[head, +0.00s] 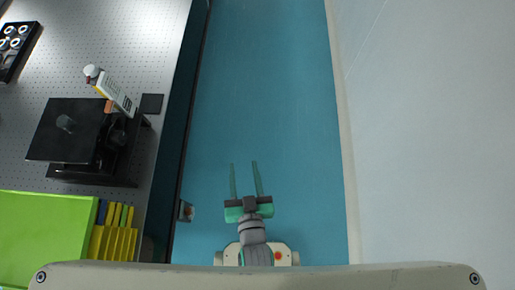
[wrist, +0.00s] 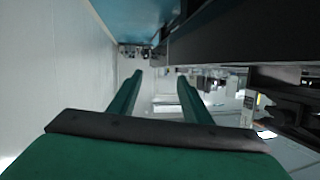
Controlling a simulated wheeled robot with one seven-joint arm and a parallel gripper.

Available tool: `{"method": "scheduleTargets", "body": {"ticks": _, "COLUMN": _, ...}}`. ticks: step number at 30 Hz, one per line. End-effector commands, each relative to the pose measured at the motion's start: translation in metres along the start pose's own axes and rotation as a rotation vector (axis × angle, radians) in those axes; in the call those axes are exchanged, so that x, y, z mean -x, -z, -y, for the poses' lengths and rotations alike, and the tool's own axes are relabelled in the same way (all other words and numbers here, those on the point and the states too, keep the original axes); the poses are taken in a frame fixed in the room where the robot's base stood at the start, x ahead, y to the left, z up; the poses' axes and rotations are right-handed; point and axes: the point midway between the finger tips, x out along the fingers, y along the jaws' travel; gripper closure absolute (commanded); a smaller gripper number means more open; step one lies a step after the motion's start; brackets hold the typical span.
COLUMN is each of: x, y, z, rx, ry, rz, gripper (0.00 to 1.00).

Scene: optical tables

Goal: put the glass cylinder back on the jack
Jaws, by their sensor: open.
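The jack (head: 52,146) is a black device with a flat top plate, on the perforated optical table at the left of the head view.
The optical table (head: 150,45) has a dark side along the aisle. A white bottle-like item with a label (head: 116,92) is beside the jack. A green bin (head: 45,232) and yellow-handled tools (head: 112,240) are at the near left. The blue floor (head: 268,80) is clear; a pale wall (head: 430,130) stands right.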

Motion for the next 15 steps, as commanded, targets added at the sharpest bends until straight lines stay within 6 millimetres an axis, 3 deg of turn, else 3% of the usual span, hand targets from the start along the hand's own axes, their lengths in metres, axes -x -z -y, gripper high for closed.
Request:
{"method": "scheduleTargets", "body": {"ticks": 3, "x": 0.039, "y": -0.011, "z": -0.015, "rx": 0.019, "ry": -0.066, "rz": -0.012, "gripper": 0.56}}
{"method": "scheduleTargets", "body": {"ticks": 9, "x": 0.09, "y": -0.014, "z": -0.023, "rx": 0.054, "ry": -0.131, "rz": -0.048, "gripper": 0.56}}
{"method": "scheduleTargets", "body": {"ticks": 15, "x": 0.114, "y": -0.011, "z": -0.025, "rx": 0.071, "ry": -0.15, "rz": -0.068, "gripper": 0.56}}
